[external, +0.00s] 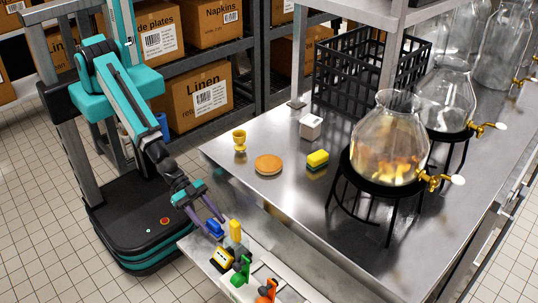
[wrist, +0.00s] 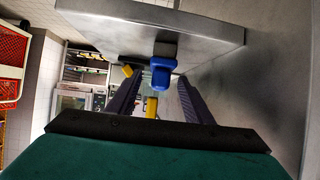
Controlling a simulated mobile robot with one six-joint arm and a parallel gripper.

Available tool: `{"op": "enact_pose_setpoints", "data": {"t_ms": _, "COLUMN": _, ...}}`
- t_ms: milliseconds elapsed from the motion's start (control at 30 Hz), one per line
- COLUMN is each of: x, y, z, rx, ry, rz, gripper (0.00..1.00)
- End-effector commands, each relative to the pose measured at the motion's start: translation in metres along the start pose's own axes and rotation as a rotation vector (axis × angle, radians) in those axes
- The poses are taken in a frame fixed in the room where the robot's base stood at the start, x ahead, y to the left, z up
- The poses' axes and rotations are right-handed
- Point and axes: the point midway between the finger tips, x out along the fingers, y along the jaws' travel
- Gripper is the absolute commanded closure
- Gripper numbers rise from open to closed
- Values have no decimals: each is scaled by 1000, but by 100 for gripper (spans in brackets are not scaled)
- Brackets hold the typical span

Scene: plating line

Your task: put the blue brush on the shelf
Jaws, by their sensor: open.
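The blue brush (external: 216,227) is at the left end of the low metal shelf (external: 197,252) that runs along the front of the steel counter. My gripper (external: 206,222) is open, its purple fingers close around the brush. In the wrist view, the blue brush (wrist: 162,72) lies between the spread fingertips of my gripper (wrist: 159,80), at the edge of a grey metal plate (wrist: 110,28). I see no clear contact between fingers and brush. Whether the brush rests fully on the shelf is hard to tell, as the fingers partly hide it.
A yellow block-like item (external: 235,231), a yellow and black item (external: 222,259), a green item (external: 242,270) and an orange item (external: 267,291) stand close by on the shelf. The counter (external: 228,170) above holds a goblet (external: 240,140), a sponge (external: 318,160) and glass dispensers (external: 385,145).

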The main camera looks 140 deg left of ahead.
Motion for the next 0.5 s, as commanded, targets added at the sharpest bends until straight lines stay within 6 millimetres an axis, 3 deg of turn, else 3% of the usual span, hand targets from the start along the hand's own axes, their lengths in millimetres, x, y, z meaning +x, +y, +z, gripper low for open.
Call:
{"op": "enact_pose_setpoints", "data": {"t_ms": 33, "x": -10, "y": 0, "z": -4, "rx": 1, "ry": 0, "rz": 0, "gripper": 54}}
{"op": "enact_pose_setpoints", "data": {"t_ms": 500, "x": -28, "y": 0, "z": -3, "rx": 1, "ry": -1, "rz": -1, "gripper": 54}}
